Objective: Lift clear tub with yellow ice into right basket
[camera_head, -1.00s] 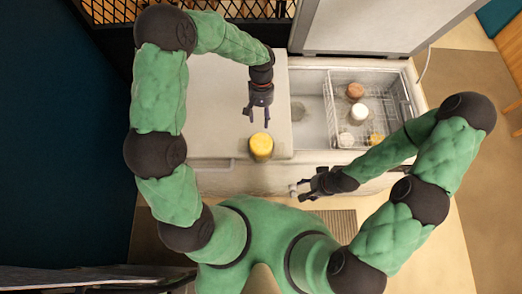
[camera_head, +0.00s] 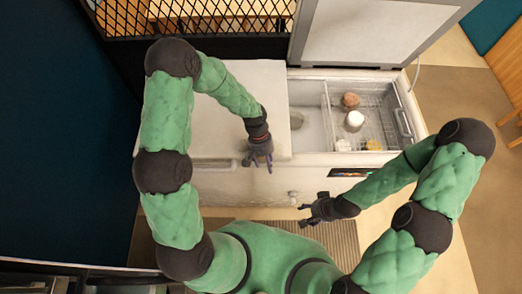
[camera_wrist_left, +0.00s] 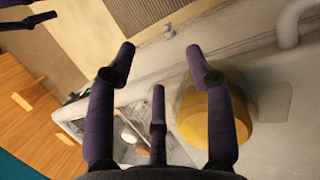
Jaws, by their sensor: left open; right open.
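The yellow tub (camera_wrist_left: 196,118) shows in the left wrist view, on the pale freezer top, partly behind the right-hand finger of my left gripper (camera_wrist_left: 160,55). I cannot make it out in the head view. My left gripper (camera_head: 260,167) is open at the front edge of the freezer lid, pointing down, with nothing visibly held. The right basket (camera_head: 385,105) is a wire basket inside the open right part of the freezer.
The basket holds a brown tub (camera_head: 350,100), a white tub (camera_head: 354,121) and smaller white and yellow items (camera_head: 372,145) near its front. The raised lid (camera_head: 365,32) stands behind. The freezer's left top (camera_head: 220,125) is largely clear.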

